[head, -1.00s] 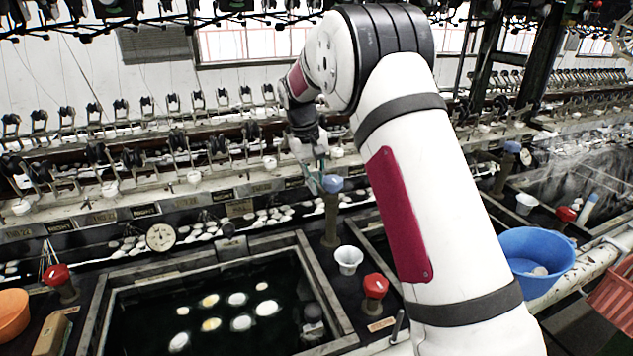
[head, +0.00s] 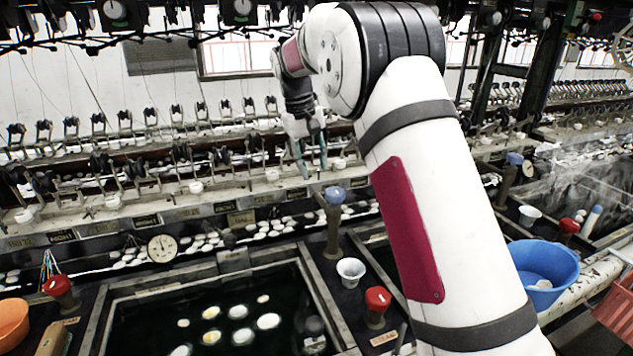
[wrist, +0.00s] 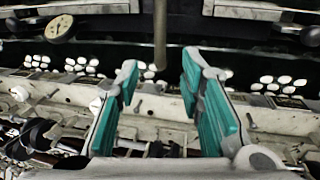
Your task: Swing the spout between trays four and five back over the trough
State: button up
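A brown upright spout pipe with a blue cap (head: 335,195) stands at the back right corner of the nearest dark water basin (head: 310,285). A short arm of it seems to point left and back. My gripper (head: 313,168) is open and empty, above and slightly behind the blue cap, apart from it. In the wrist view my gripper (wrist: 163,85) shows its teal pads wide apart. A grey pipe (wrist: 160,35) hangs into view between and beyond the fingertips. A long dark trough with white cocoons (head: 190,246) runs behind the basin. No tray numbers are readable.
A white cup (head: 351,270) and a red knob (head: 377,299) stand right of the basin. A round dial (head: 161,248) hangs at the back rail. A blue bowl (head: 541,270) sits at the right. A second blue-capped pipe (head: 513,160) stands farther right.

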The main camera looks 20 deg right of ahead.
jog(key=r, duration=0.3)
jog(key=shift+a+r, duration=0.1)
jog(key=shift+a, duration=0.25)
jog(key=s+a+r+t+p, duration=0.1)
jog(key=s+r, duration=0.3)
jog(key=s, duration=0.4)
jog(key=s+r+y+p, duration=0.1)
jog(key=s+r, duration=0.3)
jog(key=s, duration=0.3)
jog(key=s+a+r+t+p, duration=0.15)
jog(key=s+r, duration=0.25)
jog(key=s, duration=0.4)
jog(key=s+a+f+t+p, duration=0.1)
jog(key=s+f, duration=0.2)
jog(key=s, duration=0.8)
jog(key=s+f+y+p, duration=0.1)
jog(key=s+f+p, duration=0.1)
jog(key=s, duration=0.8)
jog(key=shift+s+a+f+t, duration=0.35)
jog(key=shift+a+f, duration=0.05)
